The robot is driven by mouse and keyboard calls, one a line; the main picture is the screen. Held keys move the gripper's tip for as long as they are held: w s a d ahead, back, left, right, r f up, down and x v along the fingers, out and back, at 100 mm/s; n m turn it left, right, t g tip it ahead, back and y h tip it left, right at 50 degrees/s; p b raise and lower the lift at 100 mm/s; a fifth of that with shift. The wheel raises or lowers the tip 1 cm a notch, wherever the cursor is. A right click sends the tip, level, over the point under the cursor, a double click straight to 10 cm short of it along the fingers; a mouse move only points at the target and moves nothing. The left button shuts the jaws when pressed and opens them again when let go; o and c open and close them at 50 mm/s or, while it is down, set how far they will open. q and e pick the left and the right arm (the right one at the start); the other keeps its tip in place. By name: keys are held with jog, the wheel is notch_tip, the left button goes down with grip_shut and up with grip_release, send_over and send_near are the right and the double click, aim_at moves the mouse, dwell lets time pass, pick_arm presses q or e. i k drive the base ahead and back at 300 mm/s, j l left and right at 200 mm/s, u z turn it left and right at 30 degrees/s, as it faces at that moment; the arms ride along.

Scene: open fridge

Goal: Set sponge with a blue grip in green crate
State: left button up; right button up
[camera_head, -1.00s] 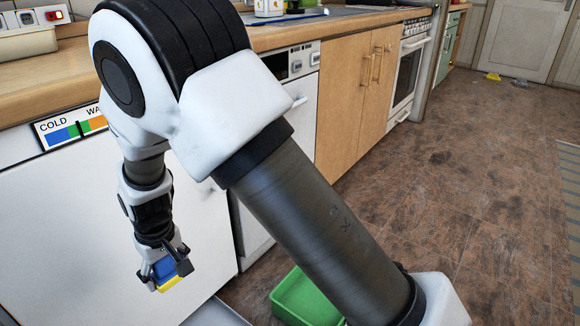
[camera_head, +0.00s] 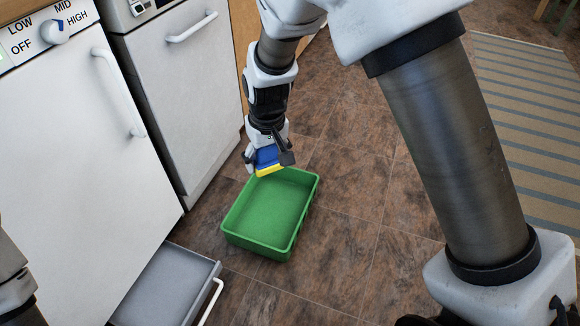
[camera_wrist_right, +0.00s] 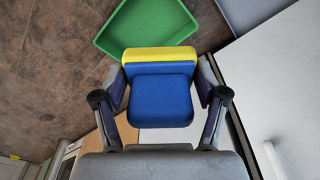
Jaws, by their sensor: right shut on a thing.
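The sponge with a blue grip (camera_head: 267,160) has a blue block on top and a yellow layer below. My right gripper (camera_head: 268,157) is shut on it and holds it above the far edge of the green crate. In the right wrist view the sponge (camera_wrist_right: 159,94) sits between the two fingers of the right gripper (camera_wrist_right: 160,92). The green crate (camera_head: 270,249) is an open, empty, shallow box on the floor. Part of it also shows at the top of the right wrist view (camera_wrist_right: 115,30). My left gripper is not in view; only part of what looks like my left arm shows at the left edge.
White appliance fronts with handles line the left, including one with a dial (camera_head: 57,30). A grey open drawer or tray (camera_head: 165,290) is low beside the crate. The brown tiled floor (camera_head: 350,190) is clear right of the crate. A striped rug (camera_head: 530,120) lies farther right.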

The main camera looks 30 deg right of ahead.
aim_at(274, 214)
jog(key=l+z, duration=0.1)
jog(key=i+l+u, duration=0.4)
jog(key=l, duration=0.15)
jog(key=l+u, duration=0.25)
jog(key=i+l+u, duration=0.2)
jog(key=l, duration=0.2)
jog(key=k, duration=0.1)
